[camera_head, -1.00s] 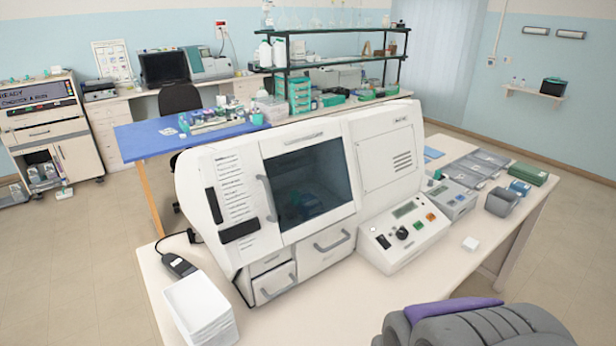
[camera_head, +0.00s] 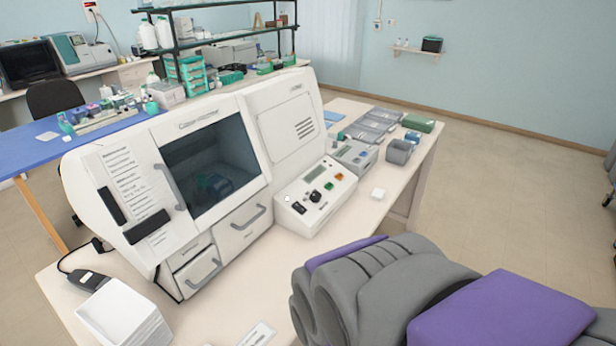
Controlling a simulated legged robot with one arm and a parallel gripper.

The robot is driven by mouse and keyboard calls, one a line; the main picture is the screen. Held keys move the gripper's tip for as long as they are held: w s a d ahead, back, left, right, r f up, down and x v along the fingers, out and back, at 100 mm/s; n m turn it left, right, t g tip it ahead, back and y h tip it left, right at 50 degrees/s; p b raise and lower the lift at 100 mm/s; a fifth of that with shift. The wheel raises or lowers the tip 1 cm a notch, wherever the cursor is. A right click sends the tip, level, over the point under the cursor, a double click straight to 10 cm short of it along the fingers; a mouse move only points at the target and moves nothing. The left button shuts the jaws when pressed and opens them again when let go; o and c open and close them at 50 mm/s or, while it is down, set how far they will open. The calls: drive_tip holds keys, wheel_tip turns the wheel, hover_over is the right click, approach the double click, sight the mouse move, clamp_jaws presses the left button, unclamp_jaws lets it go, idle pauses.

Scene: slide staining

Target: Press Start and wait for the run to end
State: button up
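The slide stainer (camera_head: 112,230) is a large white machine with a dark window (camera_head: 212,168) and a shut lid; dark shapes show dimly inside. The sloped control panel (camera_head: 288,219) at its right front carries a small display, a black knob (camera_head: 316,196), a black button (camera_head: 299,207), a green button (camera_head: 329,185) and an orange button (camera_head: 339,177). The labels are too small to read, so I cannot tell which is Start. I cannot read the display or tell whether a run is on. My gripper is not recognisable in view.
A large grey and purple rounded form (camera_head: 390,295) fills the lower right in front of the bench. White trays (camera_head: 122,317) are stacked at the front left. A small white block (camera_head: 377,194) and grey bins (camera_head: 400,152) lie right of the panel. Floor at right is clear.

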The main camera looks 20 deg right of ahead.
drive_tip(key=shift+d, duration=0.15)
drive_tip(key=shift+c, duration=0.2)
clamp_jaws()
idle(0.6)
idle(1.1)
